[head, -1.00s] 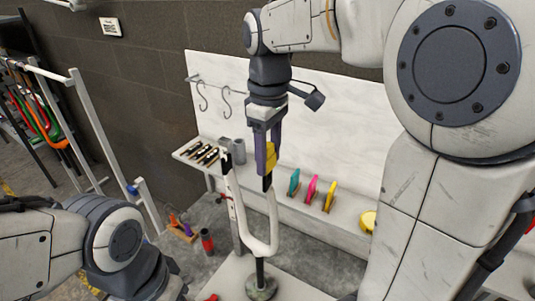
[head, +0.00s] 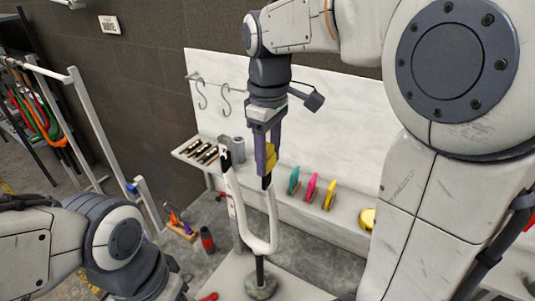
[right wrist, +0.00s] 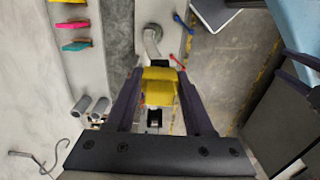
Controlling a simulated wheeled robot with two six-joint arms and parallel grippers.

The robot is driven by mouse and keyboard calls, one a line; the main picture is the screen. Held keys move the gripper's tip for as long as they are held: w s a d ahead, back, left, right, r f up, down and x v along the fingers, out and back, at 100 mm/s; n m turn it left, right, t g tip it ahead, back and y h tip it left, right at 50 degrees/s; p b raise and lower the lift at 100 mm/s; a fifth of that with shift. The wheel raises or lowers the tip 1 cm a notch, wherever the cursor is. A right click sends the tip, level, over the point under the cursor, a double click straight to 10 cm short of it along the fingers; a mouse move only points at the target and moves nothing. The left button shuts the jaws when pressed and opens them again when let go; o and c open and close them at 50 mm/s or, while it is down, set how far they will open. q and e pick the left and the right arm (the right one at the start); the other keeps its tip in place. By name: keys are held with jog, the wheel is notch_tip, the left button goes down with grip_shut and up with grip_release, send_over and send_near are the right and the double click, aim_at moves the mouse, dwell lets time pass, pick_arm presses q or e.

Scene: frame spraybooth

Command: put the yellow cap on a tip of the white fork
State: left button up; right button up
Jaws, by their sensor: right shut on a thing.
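The white fork (head: 229,190) stands upright, tips up, on a dark post with a round foot. Its left tip is dark and bare of yellow. My right gripper (head: 266,165) points down over the right prong, shut on the yellow cap (head: 271,157). The cap also shows between the fingers in the right wrist view (right wrist: 159,88). A dark finger end hides where cap and right tip meet, so I cannot tell whether they touch. My left arm shows at the lower left; its gripper is out of the picture.
A shelf behind holds dark tools (head: 203,152), a grey cylinder (head: 238,146) and upright teal, pink (head: 312,186) and yellow pieces. Hooks (head: 225,100) hang on the white panel. A white rack (head: 85,120) stands left.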

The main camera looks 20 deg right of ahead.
aim_at(268, 177)
jog(key=shift+f+b, duration=1.1)
jog(key=shift+f, duration=0.5)
jog(key=o, duration=1.4)
notch_tip(268, 177, up, 10)
jog(key=shift+r+b, duration=0.25)
jog(key=shift+b, duration=0.1)
jog(key=shift+a, duration=0.1)
